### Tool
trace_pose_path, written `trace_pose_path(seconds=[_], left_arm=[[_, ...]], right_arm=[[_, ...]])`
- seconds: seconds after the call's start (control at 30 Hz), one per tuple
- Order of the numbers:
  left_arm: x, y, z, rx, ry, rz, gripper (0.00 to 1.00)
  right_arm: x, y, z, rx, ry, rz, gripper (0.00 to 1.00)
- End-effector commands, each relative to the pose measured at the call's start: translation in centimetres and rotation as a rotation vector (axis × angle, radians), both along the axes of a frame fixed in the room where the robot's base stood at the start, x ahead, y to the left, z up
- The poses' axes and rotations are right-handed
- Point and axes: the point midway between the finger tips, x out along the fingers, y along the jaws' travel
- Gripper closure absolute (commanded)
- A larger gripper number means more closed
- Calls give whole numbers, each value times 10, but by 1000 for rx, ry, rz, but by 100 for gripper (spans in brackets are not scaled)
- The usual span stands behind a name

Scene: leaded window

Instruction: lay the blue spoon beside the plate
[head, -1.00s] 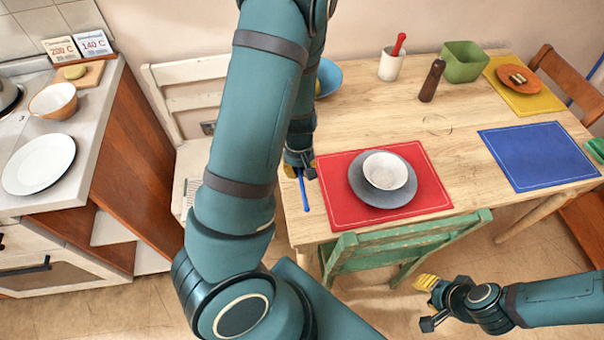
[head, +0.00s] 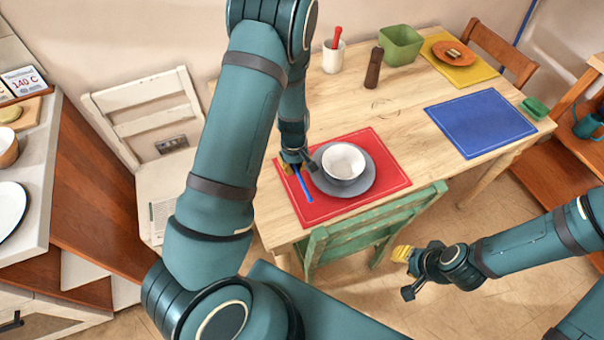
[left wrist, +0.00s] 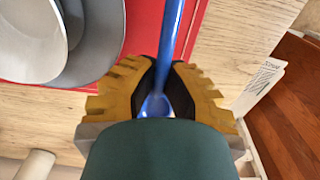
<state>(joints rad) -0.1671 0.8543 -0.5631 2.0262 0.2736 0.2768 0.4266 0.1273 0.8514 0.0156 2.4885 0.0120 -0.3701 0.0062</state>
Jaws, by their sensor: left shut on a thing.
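My left gripper (head: 290,165) is shut on the blue spoon (head: 303,186), left of the plate. The spoon juts from its fingers toward the front of the table, over the left part of the red mat. I cannot tell whether it touches the mat. In the left wrist view the spoon (left wrist: 178,40) runs up from between the yellow finger pads (left wrist: 160,90). The grey plate (head: 366,183) lies on the red mat (head: 395,178) with a white bowl (head: 344,160) on it. My right gripper (head: 402,254) hangs in front of the table, with no spoon in it.
A green chair (head: 375,228) stands at the table's front edge. A blue mat (head: 482,123) lies bare on the right. A white cup (head: 333,58), a brown mill (head: 373,68) and a green bin (head: 401,45) stand at the back. A white chair (head: 150,115) is at the left.

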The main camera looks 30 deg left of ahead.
Motion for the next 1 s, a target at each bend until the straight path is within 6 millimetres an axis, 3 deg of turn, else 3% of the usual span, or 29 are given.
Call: trace_pose_path(seconds=[0.43, 0.83, 0.9, 0.93, 1.0], left_arm=[[0, 0, -45, 0, 0, -1, 100], [0, 0, -50, 0, -1, -1, 100], [0, 0, -49, 0, -1, -1, 67], [0, 0, -49, 0, -1, -1, 62], [0, 0, -49, 0, -1, -1, 62]], right_arm=[[-3, 1, -9, 2, 7, 6, 66], [-4, 1, -12, 2, 9, 7, 66], [-4, 1, -11, 2, 9, 7, 66], [-4, 1, -11, 2, 9, 7, 66], [-4, 1, -11, 2, 9, 7, 66]])
